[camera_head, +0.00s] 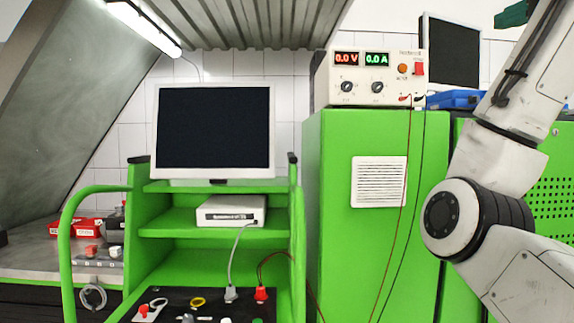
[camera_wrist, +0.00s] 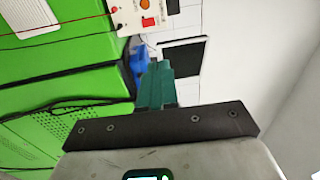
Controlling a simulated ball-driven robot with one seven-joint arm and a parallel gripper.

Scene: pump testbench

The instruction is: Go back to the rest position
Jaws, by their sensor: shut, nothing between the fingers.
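My gripper (camera_wrist: 156,70) shows in the wrist view with its dark green fingers together and nothing between them. It is in the air, in front of a white wall and a dark monitor (camera_wrist: 183,57). In the head view, a dark green piece of my gripper (camera_head: 513,14) shows at the top right edge, beside my raised white arm. The rest of the gripper is cut off or hidden there.
A green cabinet (camera_head: 330,230) carries a power supply (camera_head: 345,88) reading 0.0 V and 0.0 A, with red and black cables hanging down. A blue case (camera_head: 455,99) lies nearby. A green cart (camera_head: 165,217) with a monitor (camera_head: 213,130) stands left.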

